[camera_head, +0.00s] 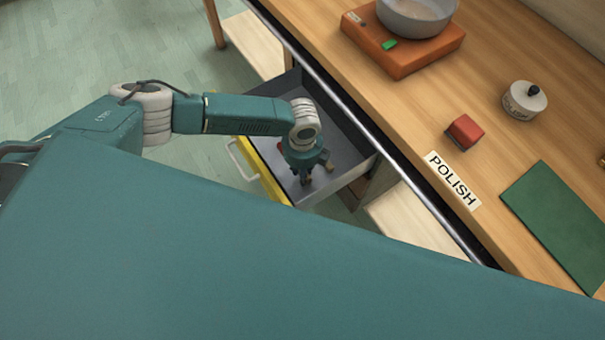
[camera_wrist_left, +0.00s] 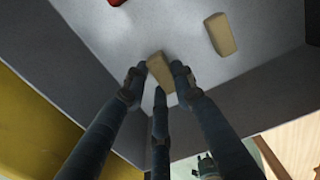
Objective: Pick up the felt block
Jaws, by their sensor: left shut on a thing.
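My left gripper (camera_head: 306,178) reaches down into the open drawer (camera_head: 345,178). In the left wrist view its fingers (camera_wrist_left: 160,88) are shut on a small tan block (camera_wrist_left: 160,70), taken as the felt block. The block is low by the drawer floor; I cannot tell if it touches it. A second, similar tan block (camera_wrist_left: 220,34) lies on the drawer floor, apart from the fingers. My right gripper is not in view.
The drawer has a yellow front (camera_head: 264,175) and grey walls. A red thing (camera_wrist_left: 116,2) lies inside. On the bench are an orange scale (camera_head: 405,45) with a metal bowl (camera_head: 415,15), a red block (camera_head: 465,131), a white lidded pot (camera_head: 524,101), a POLISH label (camera_head: 452,180) and a green mat (camera_head: 560,225).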

